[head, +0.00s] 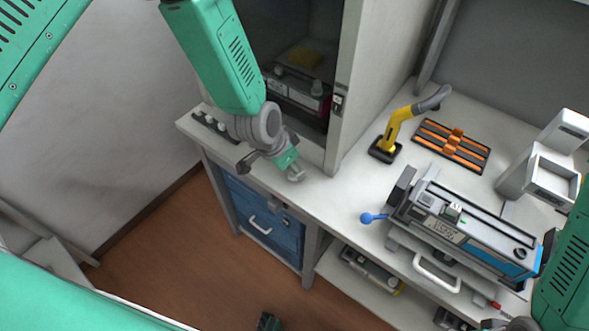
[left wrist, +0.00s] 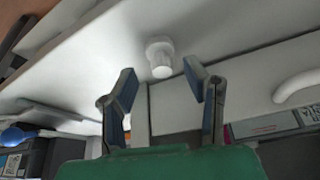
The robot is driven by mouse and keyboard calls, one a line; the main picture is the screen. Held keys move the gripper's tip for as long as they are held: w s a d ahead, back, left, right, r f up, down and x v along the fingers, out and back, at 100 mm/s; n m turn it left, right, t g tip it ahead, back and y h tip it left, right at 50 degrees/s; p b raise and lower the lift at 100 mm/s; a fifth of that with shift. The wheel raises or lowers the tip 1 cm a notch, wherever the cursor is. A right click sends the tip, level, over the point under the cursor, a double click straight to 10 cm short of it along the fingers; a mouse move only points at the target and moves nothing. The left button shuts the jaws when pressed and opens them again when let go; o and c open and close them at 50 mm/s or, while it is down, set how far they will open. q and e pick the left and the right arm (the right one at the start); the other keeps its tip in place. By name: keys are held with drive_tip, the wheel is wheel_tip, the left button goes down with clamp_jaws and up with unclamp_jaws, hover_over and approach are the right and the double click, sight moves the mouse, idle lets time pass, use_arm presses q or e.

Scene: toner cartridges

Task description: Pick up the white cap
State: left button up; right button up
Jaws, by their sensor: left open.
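The white cap (left wrist: 161,57) shows in the left wrist view as a short round piece with a wider end, against a white surface. My left gripper (left wrist: 161,77) is open, with one finger on each side just below the cap in the picture. The fingers show no contact with the cap. In the head view my left gripper (head: 294,173) is low over the bench front, beside the cabinet opening. I cannot make out the cap there. My right arm enters at the lower right, but its gripper fingers do not show.
The white bench (head: 345,205) holds a grey and blue toner cartridge (head: 465,225), a yellow tool (head: 396,130) and an orange-black rack (head: 452,144). A dark holder with small pale pieces (head: 211,124) is at the left. A blue drawer (head: 263,222) sits under the bench.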

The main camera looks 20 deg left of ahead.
use_arm(q)
drive_tip(key=shift+x, duration=1.2)
drive_tip(key=shift+a+r, duration=0.1)
drive_tip(key=shift+a, duration=0.2)
drive_tip(key=c, duration=0.7)
drive_tip(key=shift+d, duration=0.3)
drive_tip(key=shift+c, duration=0.4)
